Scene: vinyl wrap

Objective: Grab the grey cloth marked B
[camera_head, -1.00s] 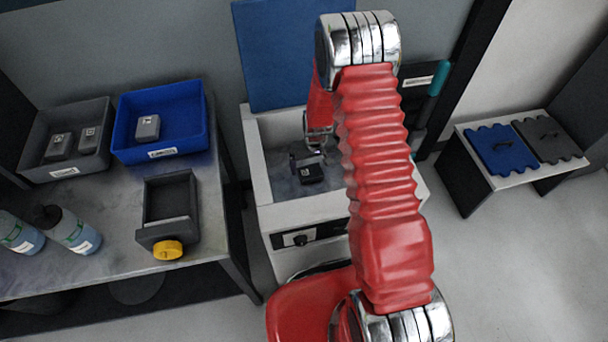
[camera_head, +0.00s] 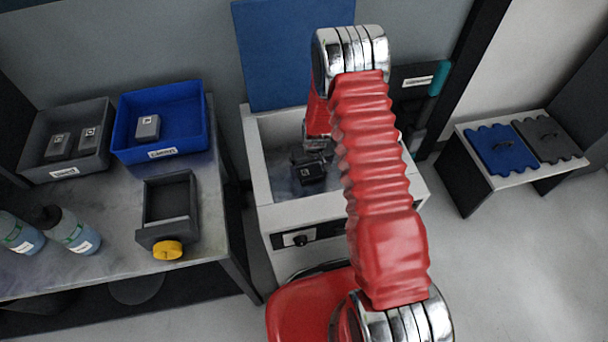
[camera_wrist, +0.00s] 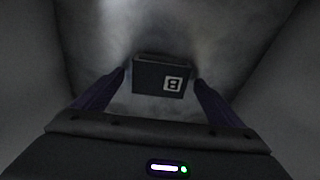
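The cloth marked B looks like a small dark grey block with a white B label. It lies on the floor of the pale basin (camera_head: 262,180) in the head view (camera_head: 312,174). In the wrist view the marked block (camera_wrist: 160,78) sits between the fingertips of my gripper (camera_wrist: 160,80), with the B upside down. My gripper is open, one finger on each side, with a narrow gap showing at each side. Its height above the block is hard to tell. In the head view my gripper (camera_head: 308,160) is at the block, partly hidden by my arm.
The basin's walls rise around my gripper. On the left bench stand a grey bin (camera_head: 38,150) with two grey blocks, a blue bin (camera_head: 190,125) with one, a dark tray (camera_head: 170,228) with a yellow knob, and bottles (camera_head: 75,232). Blue and grey lidded slots are at right.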

